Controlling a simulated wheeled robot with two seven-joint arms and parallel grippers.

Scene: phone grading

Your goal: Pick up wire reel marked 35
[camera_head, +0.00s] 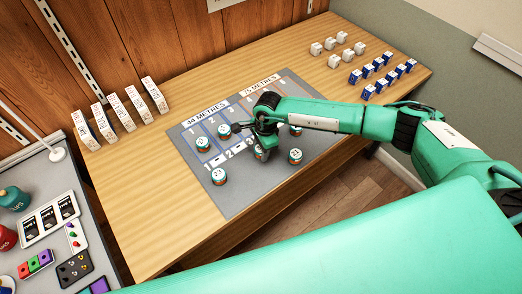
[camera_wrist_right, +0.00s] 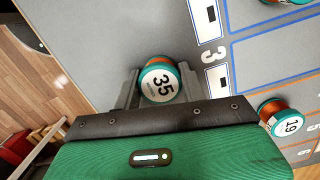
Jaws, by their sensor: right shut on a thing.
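The wire reel marked 35 (camera_wrist_right: 161,82) has a white top, a teal rim and an orange winding. In the right wrist view it sits between the two fingers of my right gripper (camera_wrist_right: 161,92), which is shut on it. In the head view my right gripper (camera_head: 262,150) is over the grey mat (camera_head: 238,203), near the row of numbered labels, and the arm partly hides the reel. Whether the reel touches the mat I cannot tell. My left gripper is not in view.
Other reels stand on the mat: one marked 21 (camera_head: 219,177), one marked 19 (camera_wrist_right: 283,118), and more near the arm. White boxes (camera_head: 334,62) and blue boxes (camera_head: 367,92) stand at the back right. Bare wood lies at the front left.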

